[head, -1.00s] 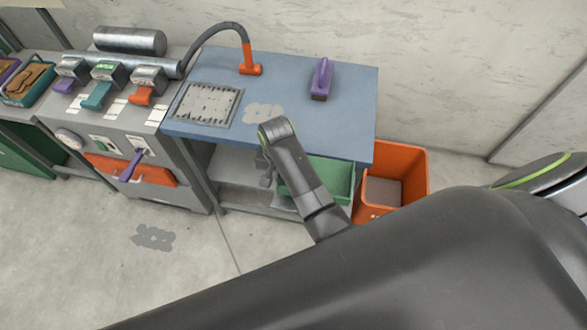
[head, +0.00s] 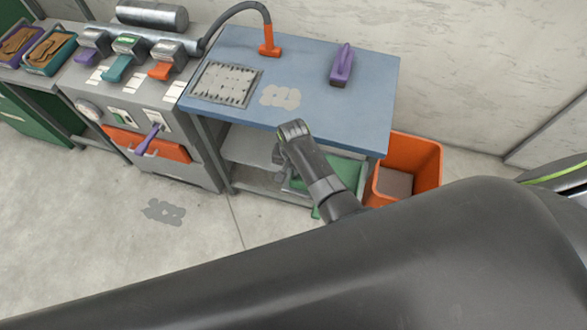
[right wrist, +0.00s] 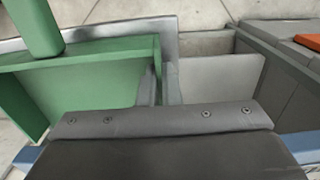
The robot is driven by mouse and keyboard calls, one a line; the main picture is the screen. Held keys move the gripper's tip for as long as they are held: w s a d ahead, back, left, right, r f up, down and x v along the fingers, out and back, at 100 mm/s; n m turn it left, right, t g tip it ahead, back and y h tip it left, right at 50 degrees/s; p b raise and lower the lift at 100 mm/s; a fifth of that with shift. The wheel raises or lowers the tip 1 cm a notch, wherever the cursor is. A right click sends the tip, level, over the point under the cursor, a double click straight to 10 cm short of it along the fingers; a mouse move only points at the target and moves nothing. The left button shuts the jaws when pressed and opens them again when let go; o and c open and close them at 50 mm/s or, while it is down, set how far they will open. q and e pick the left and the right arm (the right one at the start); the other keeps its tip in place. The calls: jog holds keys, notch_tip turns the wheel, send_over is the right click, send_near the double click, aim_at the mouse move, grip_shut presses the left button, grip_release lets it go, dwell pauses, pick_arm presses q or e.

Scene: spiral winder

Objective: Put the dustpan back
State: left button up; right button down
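The green dustpan (head: 350,172) is at the lower shelf beneath the blue bench top, partly hidden behind my right arm. In the right wrist view the green pan (right wrist: 85,85) fills the left side, with a thick green bar like a handle (right wrist: 35,25) at the top left. My right gripper (head: 280,158) is below the bench's front edge. In the right wrist view its two fingers (right wrist: 162,85) are close together, with the pan's side wall seeming to sit between them. My left gripper is not in view.
The blue bench top (head: 330,105) overhangs the grey lower shelf (head: 250,180). An orange bin (head: 430,165) stands right of the bench. A purple tool (head: 342,65) and a grate (head: 225,83) are on top. The grey machine (head: 190,165) stands left; floor in front is clear.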

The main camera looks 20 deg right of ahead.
jog(key=c, duration=1.6)
grip_release()
jog(key=shift+f, duration=0.1)
jog(key=shift+r+p, duration=0.6)
jog(key=shift+r, duration=0.05)
notch_tip(320, 180, up, 3)
jog(key=p, duration=0.3)
notch_tip(320, 180, up, 8)
